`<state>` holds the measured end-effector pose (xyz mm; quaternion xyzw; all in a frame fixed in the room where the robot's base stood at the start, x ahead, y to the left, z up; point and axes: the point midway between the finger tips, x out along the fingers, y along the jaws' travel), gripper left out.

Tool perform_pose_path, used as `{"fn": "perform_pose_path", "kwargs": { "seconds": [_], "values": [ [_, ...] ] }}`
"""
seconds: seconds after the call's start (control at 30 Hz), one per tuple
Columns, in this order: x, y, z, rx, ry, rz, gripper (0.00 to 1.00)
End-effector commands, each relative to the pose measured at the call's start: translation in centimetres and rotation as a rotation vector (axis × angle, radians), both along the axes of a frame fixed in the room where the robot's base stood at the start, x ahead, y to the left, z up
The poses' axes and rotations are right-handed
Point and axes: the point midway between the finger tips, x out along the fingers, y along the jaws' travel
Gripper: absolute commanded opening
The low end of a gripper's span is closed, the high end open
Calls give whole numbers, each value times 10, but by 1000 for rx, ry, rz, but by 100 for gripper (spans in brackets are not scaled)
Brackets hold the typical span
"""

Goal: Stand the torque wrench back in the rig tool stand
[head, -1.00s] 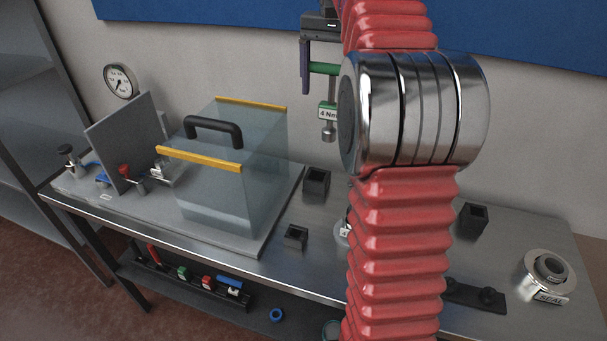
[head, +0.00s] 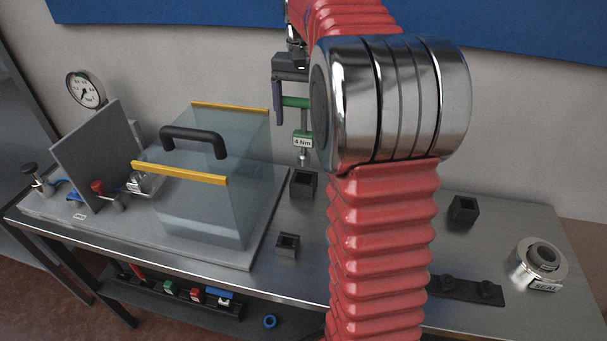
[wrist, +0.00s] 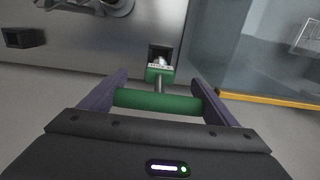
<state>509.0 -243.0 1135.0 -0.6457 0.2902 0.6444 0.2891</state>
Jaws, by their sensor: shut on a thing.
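My gripper (head: 285,102) is shut on the green handle of the torque wrench (head: 303,141). The wrench hangs upright, with a white "4 Nm" label and a metal lower end. Below it is an open black square holder (head: 303,184) on the bench, seemingly the rig tool stand. In the wrist view the wrench (wrist: 160,74) crosses between the jaws (wrist: 160,98) and its far end overlaps the mouth of the holder (wrist: 162,47).
A clear box (head: 205,200) with yellow edges and a black handle stands close left of the holder. Other black square holders stand at the front (head: 287,245) and right (head: 462,210). A metal "SEAL" ring (head: 540,262) sits at the right end. My arm hides the bench middle.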

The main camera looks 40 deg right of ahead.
Motion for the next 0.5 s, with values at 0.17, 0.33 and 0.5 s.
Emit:
{"fn": "perform_pose_path", "kwargs": {
  "seconds": [0.17, 0.33, 0.5],
  "values": [
    [0, 1, -26, 2, 3, 2, 51],
    [0, 1, -51, 1, 2, 2, 51],
    [1, 1, -58, -1, -1, 2, 51]
  ]
}}
